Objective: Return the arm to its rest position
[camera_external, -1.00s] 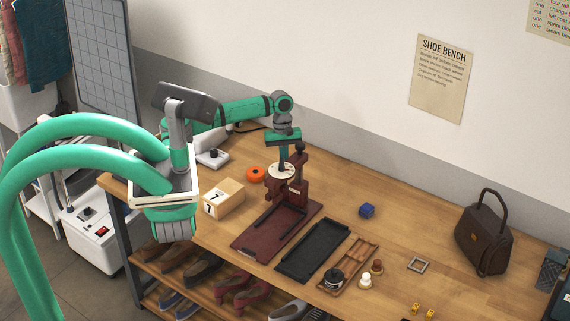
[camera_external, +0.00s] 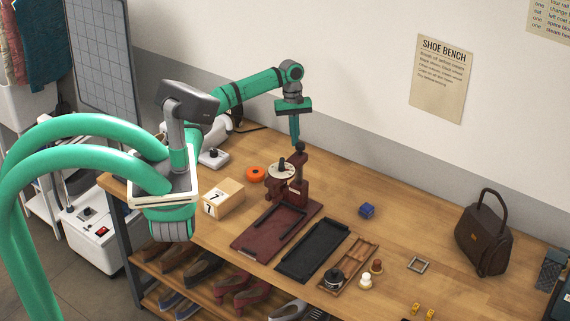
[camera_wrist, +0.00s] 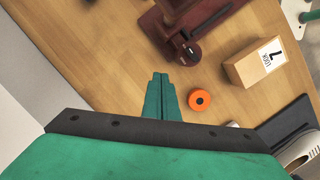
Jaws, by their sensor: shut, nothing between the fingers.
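My green arm reaches out over the workbench (camera_external: 400,233). In the external view my gripper (camera_external: 295,143) points down above the dark red press-like stand (camera_external: 292,188) with its white round dial. In the wrist view my gripper (camera_wrist: 160,76) has its two green fingers together with nothing between them. The wrist view shows the stand (camera_wrist: 185,45) beyond the fingertips. The gripper looks clear of the bench and the stand, though the exact gap above the stand is hard to tell.
An orange ring (camera_external: 256,174) and a wooden box marked 7 (camera_external: 223,199) lie left of the stand. The wall is close behind.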

